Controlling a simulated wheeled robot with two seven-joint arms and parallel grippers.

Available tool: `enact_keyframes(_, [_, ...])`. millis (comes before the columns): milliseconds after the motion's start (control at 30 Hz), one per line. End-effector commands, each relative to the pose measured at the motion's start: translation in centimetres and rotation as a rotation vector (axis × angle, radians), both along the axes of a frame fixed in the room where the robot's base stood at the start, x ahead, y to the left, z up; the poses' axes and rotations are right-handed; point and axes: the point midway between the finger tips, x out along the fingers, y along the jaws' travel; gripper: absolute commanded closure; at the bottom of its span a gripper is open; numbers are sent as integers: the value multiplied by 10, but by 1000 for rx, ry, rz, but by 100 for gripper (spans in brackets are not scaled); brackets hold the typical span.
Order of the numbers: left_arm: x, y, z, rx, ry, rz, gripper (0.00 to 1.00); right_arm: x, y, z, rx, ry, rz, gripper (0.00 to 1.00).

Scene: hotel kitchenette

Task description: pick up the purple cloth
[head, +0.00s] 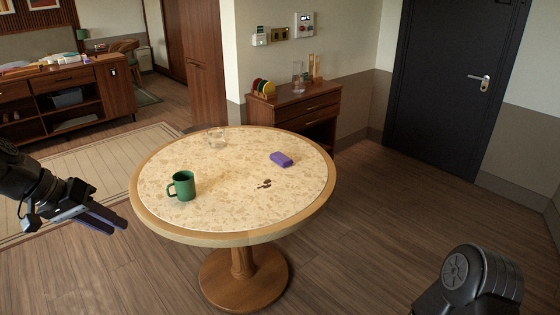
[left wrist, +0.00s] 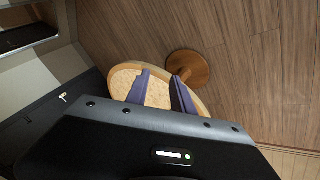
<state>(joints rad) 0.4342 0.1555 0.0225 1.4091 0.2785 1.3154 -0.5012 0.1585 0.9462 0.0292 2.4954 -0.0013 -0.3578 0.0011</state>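The purple cloth (head: 281,159) is a small folded block lying on the right half of the round table (head: 146,215). Dark brown spots (head: 265,184) lie on the tabletop just in front of it. My left gripper (head: 106,222) is off the table's left edge, well apart from the cloth. In the left wrist view its two purple-grey fingers (left wrist: 159,92) are spread with nothing visible between them, and part of the table (left wrist: 122,75) shows beyond. The cloth cannot be made out there. Of my right arm only a dark link shows at the lower right; its gripper is out of view.
A green mug (head: 184,186) stands at the table's left front, between my left gripper and the cloth. A wooden cabinet (head: 296,105) is behind the table. The tabletop around the cloth is mostly clear.

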Motion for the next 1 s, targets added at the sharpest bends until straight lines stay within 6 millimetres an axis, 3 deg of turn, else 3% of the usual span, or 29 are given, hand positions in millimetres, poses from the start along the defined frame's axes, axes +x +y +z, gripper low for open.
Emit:
enact_keyframes(267, [2,-2,-6,-1,7,2,71,0,0,0,0,0,0,64])
enact_keyframes(367, [8,-9,-28,-4,27,13,71,0,0,0,0,0,0,64])
enact_keyframes(433, [15,-18,-57,-4,54,26,71,0,0,0,0,0,0,64])
enact_keyframes(567, [24,-52,-142,3,128,61,71,0,0,0,0,0,0,64])
enact_keyframes(667, [15,-94,-229,24,197,86,71,0,0,0,0,0,0,64])
enact_keyframes(700, [4,-114,-265,34,225,94,71,0,0,0,0,0,0,64])
enact_keyframes(767, [-19,-146,-317,53,263,100,71,0,0,0,0,0,0,64])
enact_keyframes(800, [-40,-167,-348,66,284,102,71,0,0,0,0,0,0,64])
enact_keyframes(900, [-100,-215,-409,90,322,96,71,0,0,0,0,0,0,64])
enact_keyframes(1000, [-161,-251,-443,100,345,86,71,0,0,0,0,0,0,64])
